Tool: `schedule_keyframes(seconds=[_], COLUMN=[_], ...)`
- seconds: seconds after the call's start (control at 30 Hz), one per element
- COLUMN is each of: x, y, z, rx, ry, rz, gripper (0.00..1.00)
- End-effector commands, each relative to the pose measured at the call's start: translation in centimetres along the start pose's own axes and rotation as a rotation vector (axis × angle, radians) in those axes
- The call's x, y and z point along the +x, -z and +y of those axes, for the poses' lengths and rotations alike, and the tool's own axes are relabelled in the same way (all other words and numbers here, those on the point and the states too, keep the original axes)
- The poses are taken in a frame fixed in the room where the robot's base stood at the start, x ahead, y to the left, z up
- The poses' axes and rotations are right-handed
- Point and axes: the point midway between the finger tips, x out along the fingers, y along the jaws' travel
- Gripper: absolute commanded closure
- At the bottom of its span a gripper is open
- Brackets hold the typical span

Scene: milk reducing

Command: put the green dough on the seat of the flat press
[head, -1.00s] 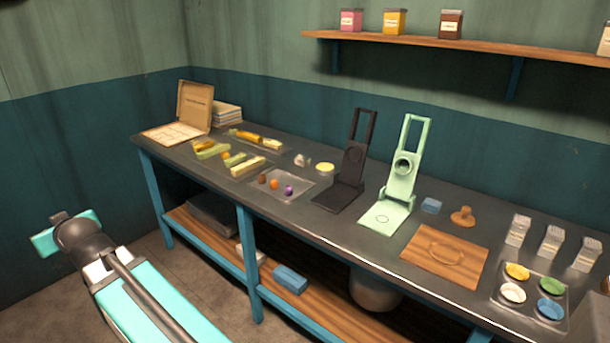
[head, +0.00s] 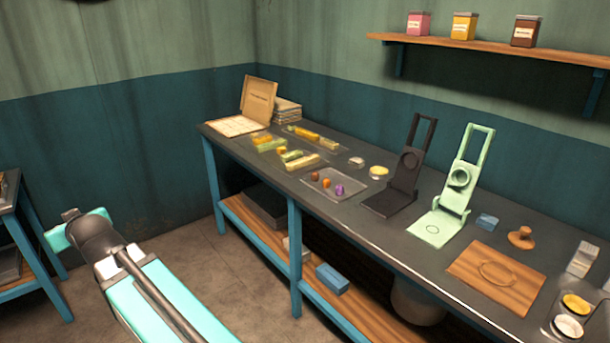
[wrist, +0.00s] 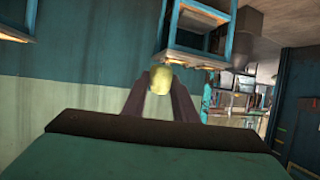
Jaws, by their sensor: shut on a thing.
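In the wrist view my gripper (wrist: 160,90) is shut on a small yellow-green lump (wrist: 160,79), which looks like the green dough. It is held between the fingertips, clear of any surface. In the head view the gripper and lump are not visible; only my arm shows at the lower left, away from the bench. Two hinged presses stand open on the bench: a black press (head: 407,177) and a pale green press (head: 461,180). The green one has a flat base (head: 434,232) with a ring mark and nothing on it. I cannot tell which is the flat press.
The dark bench (head: 366,222) runs along the wall. A tray (head: 317,182) with brown, orange and purple balls lies left of the presses. A wooden board (head: 497,276) lies to the right. Open floor (head: 200,237) lies in front. Another table (head: 14,230) is at far left.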

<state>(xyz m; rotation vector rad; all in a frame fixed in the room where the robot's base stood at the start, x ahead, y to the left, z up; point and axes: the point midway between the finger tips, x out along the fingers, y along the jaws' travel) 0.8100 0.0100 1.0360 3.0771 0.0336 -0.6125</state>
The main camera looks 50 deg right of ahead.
Motion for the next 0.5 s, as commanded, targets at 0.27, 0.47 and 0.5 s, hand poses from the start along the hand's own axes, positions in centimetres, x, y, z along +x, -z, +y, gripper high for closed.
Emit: schedule_keyframes(seconds=[0.27, 0.47, 0.5], x=[0.0, 0.2, 0.3], y=[0.0, -0.1, -0.2], z=[1.2, 3.5, 4.4], rx=[0.005, 0.019, 0.025], ry=[-0.013, -0.050, -0.064], rz=[0.000, 0.000, 0.000], gripper=[0.96, 0.96, 0.96])
